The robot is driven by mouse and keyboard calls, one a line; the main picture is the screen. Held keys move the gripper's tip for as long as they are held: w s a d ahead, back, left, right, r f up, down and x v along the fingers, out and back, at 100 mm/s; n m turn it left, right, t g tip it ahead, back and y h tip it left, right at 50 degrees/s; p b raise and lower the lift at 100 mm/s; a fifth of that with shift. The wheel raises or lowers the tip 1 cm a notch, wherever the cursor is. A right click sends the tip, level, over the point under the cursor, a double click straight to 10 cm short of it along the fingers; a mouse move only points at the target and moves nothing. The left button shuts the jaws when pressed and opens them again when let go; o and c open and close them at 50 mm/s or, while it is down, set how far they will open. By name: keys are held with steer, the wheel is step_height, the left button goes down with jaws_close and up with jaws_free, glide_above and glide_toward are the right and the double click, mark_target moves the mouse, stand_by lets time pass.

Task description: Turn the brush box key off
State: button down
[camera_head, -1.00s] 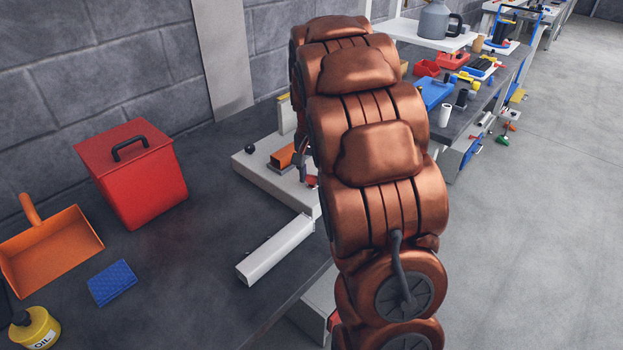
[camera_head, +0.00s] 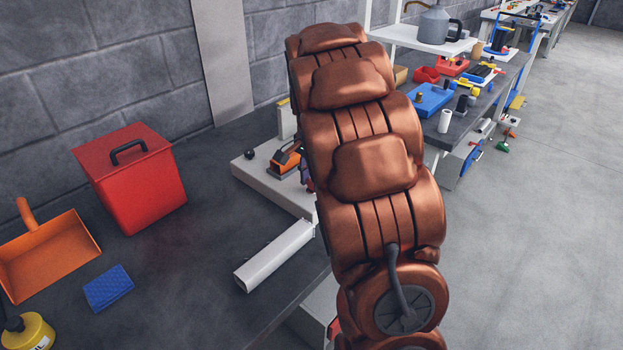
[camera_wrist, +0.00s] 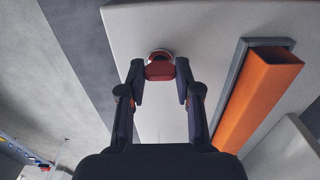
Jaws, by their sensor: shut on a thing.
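In the wrist view, a small red key (camera_wrist: 159,70) sits on a round collar on a white panel (camera_wrist: 210,22). My gripper (camera_wrist: 160,72) has its two dark fingertips on either side of the key, shut on it. An orange block in a grey frame (camera_wrist: 262,92) stands on the same panel to the right. In the head view, the white rack base (camera_head: 262,181) with an orange part (camera_head: 286,159) shows left of my arm. My arm hides the key and most of the gripper there.
A white channel (camera_head: 274,254) lies on the dark bench, pointing toward the rack base. A red lidded box (camera_head: 140,192), an orange dustpan (camera_head: 45,258), a blue sponge (camera_head: 108,288) and a yellow oil can (camera_head: 30,332) stand to the left. Open floor lies at right.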

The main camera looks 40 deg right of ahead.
steer(key=c, duration=0.8)
jaws_free()
steer(key=shift+r, duration=0.1)
step_height(320, 180, up, 12)
stand_by(0.6)
